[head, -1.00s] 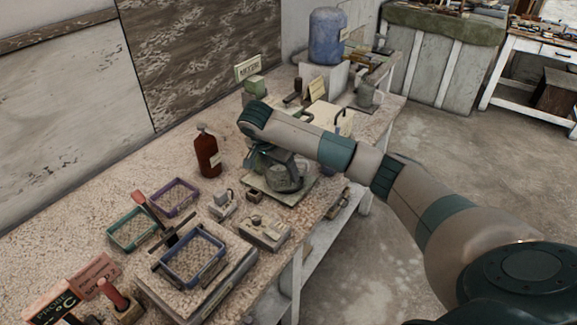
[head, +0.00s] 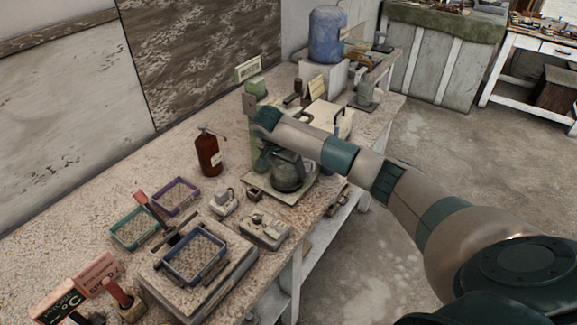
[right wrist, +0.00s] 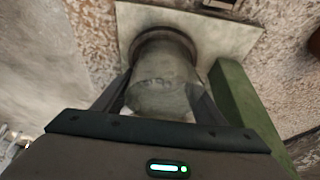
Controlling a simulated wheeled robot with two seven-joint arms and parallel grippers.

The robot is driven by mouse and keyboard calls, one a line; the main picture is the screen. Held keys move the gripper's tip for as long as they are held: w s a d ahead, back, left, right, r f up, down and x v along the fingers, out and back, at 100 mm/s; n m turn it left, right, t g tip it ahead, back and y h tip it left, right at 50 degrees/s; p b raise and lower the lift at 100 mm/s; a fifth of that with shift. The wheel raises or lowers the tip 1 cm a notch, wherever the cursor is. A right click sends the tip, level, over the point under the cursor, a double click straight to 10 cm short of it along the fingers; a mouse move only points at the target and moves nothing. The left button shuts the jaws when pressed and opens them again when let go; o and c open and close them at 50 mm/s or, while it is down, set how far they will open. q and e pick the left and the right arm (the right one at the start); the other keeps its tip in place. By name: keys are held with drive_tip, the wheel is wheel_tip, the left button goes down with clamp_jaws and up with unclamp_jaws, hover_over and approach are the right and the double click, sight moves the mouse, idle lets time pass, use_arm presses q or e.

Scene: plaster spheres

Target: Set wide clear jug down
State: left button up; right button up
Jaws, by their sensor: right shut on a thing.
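The wide clear jug (head: 287,180) is upright over a pale square plate (head: 300,193) on the workbench, partly hidden by my right arm. In the right wrist view the jug (right wrist: 162,80) is between my fingers, with the plate (right wrist: 210,38) at its far end. I cannot tell whether a thin gap separates them. My right gripper (right wrist: 163,108) is shut on the jug. My left gripper is not in view.
A green upright (right wrist: 243,105) stands close beside the jug. A red-brown bottle (head: 208,153) stands to the left. Small devices (head: 263,230) and a blue-rimmed tray (head: 193,257) are nearer. The bench's front edge is close on the right.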

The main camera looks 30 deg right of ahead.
drive_tip(key=o, duration=1.3)
drive_tip(key=shift+f, duration=0.1)
drive_tip(key=shift+r, duration=0.2)
